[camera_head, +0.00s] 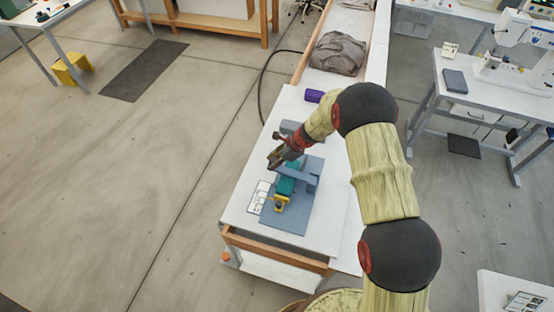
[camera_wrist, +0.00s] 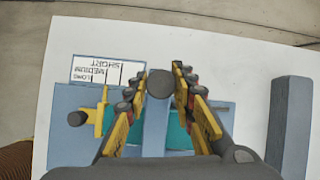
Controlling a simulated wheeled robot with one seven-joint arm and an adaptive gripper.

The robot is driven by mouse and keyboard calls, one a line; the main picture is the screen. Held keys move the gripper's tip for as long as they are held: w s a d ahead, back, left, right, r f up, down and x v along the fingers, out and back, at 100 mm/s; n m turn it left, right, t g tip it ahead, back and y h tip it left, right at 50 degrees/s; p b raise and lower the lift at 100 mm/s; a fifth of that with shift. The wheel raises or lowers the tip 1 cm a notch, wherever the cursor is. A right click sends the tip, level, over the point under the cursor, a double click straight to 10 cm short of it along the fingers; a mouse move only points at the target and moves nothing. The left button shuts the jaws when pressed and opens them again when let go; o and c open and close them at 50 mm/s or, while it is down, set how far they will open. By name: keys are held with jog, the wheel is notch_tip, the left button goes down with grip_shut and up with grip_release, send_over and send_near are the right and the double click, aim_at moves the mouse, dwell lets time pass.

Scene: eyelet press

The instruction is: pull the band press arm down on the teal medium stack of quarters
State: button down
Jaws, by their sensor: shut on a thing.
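The band press stands on a blue-grey base plate (camera_head: 287,222) on the white table. Its grey-blue press arm (camera_head: 300,177) reaches over the teal stack (camera_head: 287,187). In the wrist view the press arm's dark round knob (camera_wrist: 160,83) sits between the fingers of my gripper (camera_wrist: 158,92), which is shut on it. My gripper (camera_head: 279,157) shows at the arm's free end in the head view. The teal stack (camera_wrist: 178,132) lies below the arm, partly hidden by it and my fingers. Contact between arm and stack cannot be told. A yellow piece (camera_head: 281,204) sits at the stack's near end.
A card marked short, medium and long (camera_wrist: 108,72) lies beside the base plate. A grey-blue bar (camera_wrist: 290,125) stands at the right in the wrist view. A purple block (camera_head: 314,96) and a grey cloth (camera_head: 338,53) lie farther back. Open floor lies left of the table.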

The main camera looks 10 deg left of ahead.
aim_at(285, 169)
jog(key=shift+b+x, duration=0.7)
jog(key=shift+x, duration=0.45)
jog(key=shift+d, duration=0.15)
jog(key=shift+f, duration=0.1)
jog(key=c, duration=1.9)
grip_release()
jog(key=shift+o, duration=1.3)
jog(key=shift+w+a+f, duration=0.1)
jog(key=shift+a+f, duration=0.15)
jog(key=shift+a, duration=0.05)
jog(key=shift+o, duration=0.7)
jog(key=shift+d+r, duration=0.1)
jog(key=shift+d, duration=0.1)
jog(key=shift+d+r, duration=0.25)
jog(key=shift+r, duration=0.1)
jog(key=v, duration=1.1)
